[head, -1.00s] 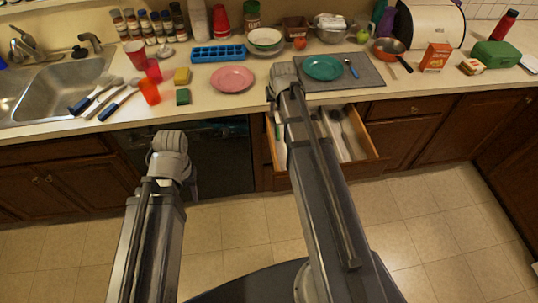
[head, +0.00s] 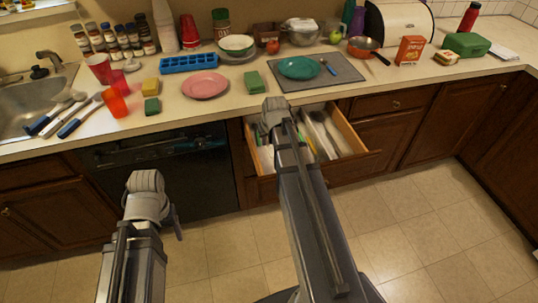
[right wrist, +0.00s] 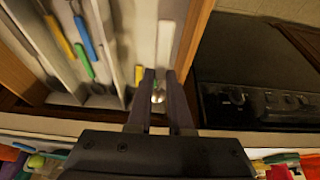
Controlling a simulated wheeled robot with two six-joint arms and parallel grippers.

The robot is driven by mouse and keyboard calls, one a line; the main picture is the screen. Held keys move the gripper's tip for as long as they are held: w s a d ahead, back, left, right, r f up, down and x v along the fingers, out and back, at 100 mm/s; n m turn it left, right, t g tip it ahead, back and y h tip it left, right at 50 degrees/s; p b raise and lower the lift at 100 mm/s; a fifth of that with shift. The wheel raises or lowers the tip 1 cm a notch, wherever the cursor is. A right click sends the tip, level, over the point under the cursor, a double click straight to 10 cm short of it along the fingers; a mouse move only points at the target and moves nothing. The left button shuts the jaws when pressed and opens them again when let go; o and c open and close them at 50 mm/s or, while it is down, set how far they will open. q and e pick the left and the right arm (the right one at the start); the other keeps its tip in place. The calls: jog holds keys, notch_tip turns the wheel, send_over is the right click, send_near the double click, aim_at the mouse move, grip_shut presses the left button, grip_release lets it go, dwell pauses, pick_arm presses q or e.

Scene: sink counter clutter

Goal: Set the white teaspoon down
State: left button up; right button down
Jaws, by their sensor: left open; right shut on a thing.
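The white teaspoon (right wrist: 165,42) shows in the right wrist view as a pale handle, with a shiny rounded end between the finger tips. My right gripper (right wrist: 158,78) is shut on it, over the end compartment of the open drawer (right wrist: 190,35). In the head view the right gripper (head: 272,112) is at the left part of the drawer (head: 345,128); its arm hides its fingers and the teaspoon. I cannot tell whether the teaspoon touches the drawer floor. My left gripper (head: 146,190) is open and empty, away from the counter; its fingers are mostly hidden.
The counter above holds a pink plate (head: 204,86), a green block (head: 253,82) and a teal plate (head: 300,68) on a grey mat (head: 345,72). The floor is clear.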

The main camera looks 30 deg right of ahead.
aim_at(270, 150)
notch_tip(270, 150, down, 10)
jog(key=b, duration=1)
jog(key=shift+f, duration=0.15)
jog(key=c, duration=0.8)
grip_release()
jog(key=shift+c, duration=0.2)
jog(key=p+v, duration=1.1)
jog(key=v, duration=0.1)
jog(key=shift+s+r, duration=0.1)
jog(key=shift+r, duration=0.15)
